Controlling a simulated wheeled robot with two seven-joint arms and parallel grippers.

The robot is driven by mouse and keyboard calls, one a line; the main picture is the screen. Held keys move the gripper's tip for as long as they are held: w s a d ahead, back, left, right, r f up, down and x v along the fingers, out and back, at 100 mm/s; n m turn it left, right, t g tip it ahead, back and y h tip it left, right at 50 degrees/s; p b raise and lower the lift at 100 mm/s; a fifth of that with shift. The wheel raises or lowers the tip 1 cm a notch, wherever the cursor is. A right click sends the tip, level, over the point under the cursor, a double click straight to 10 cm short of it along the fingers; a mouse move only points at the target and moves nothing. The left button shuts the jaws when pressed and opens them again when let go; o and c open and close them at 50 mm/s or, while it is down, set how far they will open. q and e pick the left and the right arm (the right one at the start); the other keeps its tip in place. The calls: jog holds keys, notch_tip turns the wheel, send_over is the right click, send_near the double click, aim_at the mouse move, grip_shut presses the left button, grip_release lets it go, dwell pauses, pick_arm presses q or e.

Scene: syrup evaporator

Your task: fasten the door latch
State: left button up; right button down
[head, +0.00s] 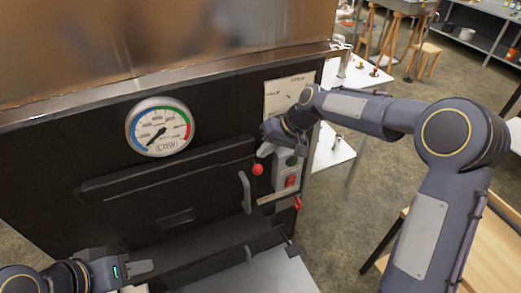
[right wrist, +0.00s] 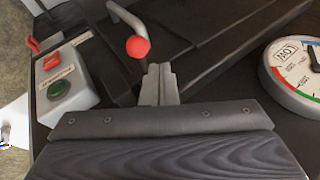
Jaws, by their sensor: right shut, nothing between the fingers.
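The black firebox door (head: 170,190) is on the front of the dark evaporator, with a grey bar handle (head: 245,192) near its right edge. It looks closed or nearly so; I cannot tell exactly. A red ball knob (head: 257,169), apparently the latch's, is at the door's upper right edge. The right wrist view shows this knob (right wrist: 137,47) just beyond my right gripper (right wrist: 160,75), whose fingers are together and empty. In the head view my right gripper (head: 265,150) is just above the knob. My left gripper (head: 142,267) is low at the left, its opening unclear.
A round gauge (head: 160,127) is above the door. A control box (head: 290,175) with a green button and red switch is right of the knob. A dark ledge (head: 205,250) runs below the door. Open floor (head: 335,235) is to the right.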

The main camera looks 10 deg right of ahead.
jog(key=v, duration=0.9)
jog(key=shift+d, duration=0.5)
jog(key=shift+f, duration=0.1)
jog(key=s+d+r+m+t+h, duration=0.1)
jog(key=s+d+r, duration=0.15)
jog(key=s, duration=0.55)
jog(key=s+d+r+t+h, duration=0.1)
jog(key=s+d, duration=0.3)
jog(key=s, duration=0.4)
jog(key=s+f+m+t, duration=0.1)
jog(key=s+f, duration=0.2)
jog(key=s, duration=0.4)
jog(key=s+f+m+h, duration=0.1)
jog(key=s+f, duration=0.2)
jog(key=s, duration=0.4)
jog(key=shift+s+f+t, duration=0.35)
jog(key=shift+f+t, duration=0.05)
